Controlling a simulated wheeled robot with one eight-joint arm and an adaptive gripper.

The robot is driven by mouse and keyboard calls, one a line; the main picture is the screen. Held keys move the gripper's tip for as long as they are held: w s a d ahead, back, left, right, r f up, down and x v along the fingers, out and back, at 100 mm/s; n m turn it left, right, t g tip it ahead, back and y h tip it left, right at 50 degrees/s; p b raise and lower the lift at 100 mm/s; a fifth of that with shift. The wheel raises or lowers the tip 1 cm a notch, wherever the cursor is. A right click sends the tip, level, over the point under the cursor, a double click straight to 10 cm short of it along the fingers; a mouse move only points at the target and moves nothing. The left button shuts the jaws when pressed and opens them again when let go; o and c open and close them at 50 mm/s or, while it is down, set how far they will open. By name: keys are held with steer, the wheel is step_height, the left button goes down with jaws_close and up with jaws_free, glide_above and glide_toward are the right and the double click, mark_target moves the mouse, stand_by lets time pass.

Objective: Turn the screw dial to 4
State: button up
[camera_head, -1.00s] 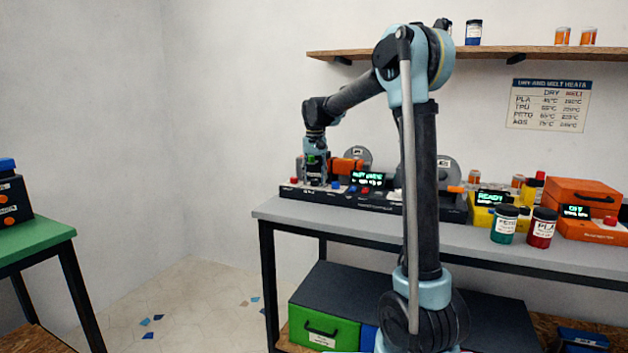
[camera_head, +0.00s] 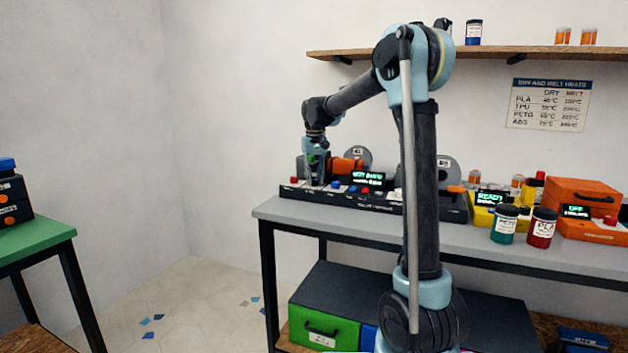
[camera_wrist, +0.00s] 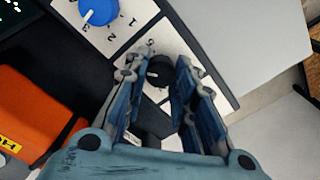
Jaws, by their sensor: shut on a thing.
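A black round dial (camera_wrist: 159,71) sits on a white label plate with printed marks in the wrist view. My gripper (camera_wrist: 163,64) points down at it, with one finger on each side, shut on the dial. In the head view my gripper (camera_head: 315,182) is low over the left part of the long black panel. The fingers hide part of the plate, and I cannot read the dial's setting. A blue dial (camera_wrist: 98,11) with a white pointer line and printed numbers is on the neighbouring plate. I cannot read which dial is named the screw dial.
The long black panel (camera_head: 425,211) stands on the grey bench (camera_head: 275,207). An orange part (camera_wrist: 32,115) lies close to my gripper. A lit display (camera_head: 366,179) is to its right. Jars (camera_head: 504,225), a yellow unit and orange boxes stand farther right.

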mark_target(314, 180)
steer(key=o, duration=1.1)
steer(key=shift+c, duration=0.2)
step_height(314, 180, up, 12)
